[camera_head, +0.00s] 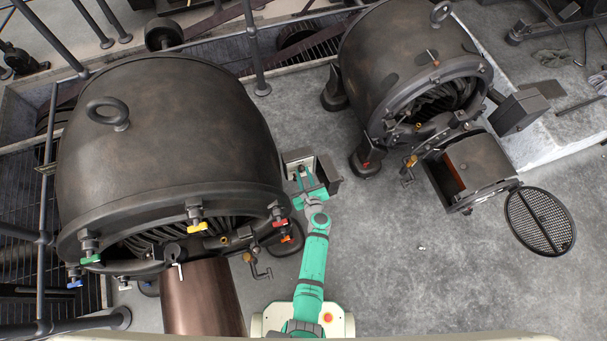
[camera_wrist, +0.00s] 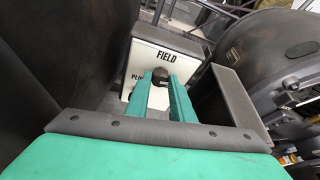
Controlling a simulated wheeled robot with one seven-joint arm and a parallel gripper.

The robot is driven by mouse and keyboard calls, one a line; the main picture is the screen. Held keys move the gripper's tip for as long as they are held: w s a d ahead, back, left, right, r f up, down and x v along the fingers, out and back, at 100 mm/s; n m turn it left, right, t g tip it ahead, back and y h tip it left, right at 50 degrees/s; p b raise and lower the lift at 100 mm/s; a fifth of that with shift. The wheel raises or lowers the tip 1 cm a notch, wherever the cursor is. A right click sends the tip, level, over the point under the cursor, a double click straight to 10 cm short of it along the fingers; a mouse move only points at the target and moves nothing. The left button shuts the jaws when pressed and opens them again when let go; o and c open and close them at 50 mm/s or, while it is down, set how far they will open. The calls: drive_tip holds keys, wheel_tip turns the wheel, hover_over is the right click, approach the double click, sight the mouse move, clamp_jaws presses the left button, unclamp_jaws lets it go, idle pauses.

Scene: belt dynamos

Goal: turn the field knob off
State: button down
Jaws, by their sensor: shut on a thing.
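The field knob (camera_wrist: 160,74) is a small dark round knob on a white plate (camera_wrist: 146,58) marked "FIELD" in the wrist view. Other lettering below it on the plate is partly hidden by my gripper. My gripper (camera_wrist: 161,82) has two green fingers, shut on the knob with one on each side. In the head view my gripper (camera_head: 305,178) reaches into the front of a grey box (camera_head: 326,168) beside the large left dynamo (camera_head: 170,130). The knob cannot be made out in the head view, and its pointer direction cannot be told.
A grey side panel (camera_wrist: 222,96) of the box stands close to the right of my fingers. The left dynamo's dark casing is close on the left.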

drive_tip(key=c, duration=1.5)
unclamp_jaws()
drive_tip(key=shift+c, duration=0.2)
drive_tip(key=v, duration=1)
drive_tip(key=shift+s+r, duration=0.15)
drive_tip(key=shift+s, duration=0.2)
drive_tip(key=shift+d, duration=0.1)
